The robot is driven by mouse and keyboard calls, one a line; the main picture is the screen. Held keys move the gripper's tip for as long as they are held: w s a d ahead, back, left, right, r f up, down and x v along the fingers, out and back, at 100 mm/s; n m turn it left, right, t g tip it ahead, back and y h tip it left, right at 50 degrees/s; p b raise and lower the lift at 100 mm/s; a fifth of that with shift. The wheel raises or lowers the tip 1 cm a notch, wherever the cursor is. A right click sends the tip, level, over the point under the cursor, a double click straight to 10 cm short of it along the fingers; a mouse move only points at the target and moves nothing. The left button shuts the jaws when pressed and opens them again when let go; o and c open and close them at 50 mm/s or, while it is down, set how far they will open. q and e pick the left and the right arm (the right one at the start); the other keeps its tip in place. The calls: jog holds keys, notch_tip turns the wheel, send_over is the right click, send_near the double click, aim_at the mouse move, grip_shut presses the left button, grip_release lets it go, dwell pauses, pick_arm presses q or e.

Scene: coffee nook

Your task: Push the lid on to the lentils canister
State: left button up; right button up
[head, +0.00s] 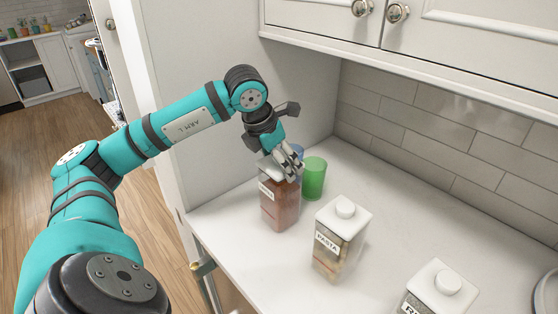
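The canister with red-brown contents (280,208) stands upright at the left of the white counter. Its label is too small to read surely, but its contents look like lentils. A pale lid (265,168) shows at its top, mostly hidden behind my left gripper (291,170). The gripper points down over the lid with its fingers close together, at or just above it. I cannot tell whether they touch the lid, whether they are fully shut, or how the lid sits. My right gripper is not in view.
A pasta canister (338,247) with a white lid stands to the right, and another lidded canister (436,290) is nearer the front. A green cup (314,178) and a partly hidden blue cup (298,152) stand close behind the gripper.

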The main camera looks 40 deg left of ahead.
pick_arm(q)
jog(key=shift+f+b, duration=0.45)
jog(key=shift+b, duration=0.05)
dwell(1.0)
dwell(0.3)
jog(key=o, duration=1)
jog(key=shift+c, duration=0.2)
jog(key=shift+r+p, duration=2.9)
jog(key=shift+r, duration=0.6)
grip_shut()
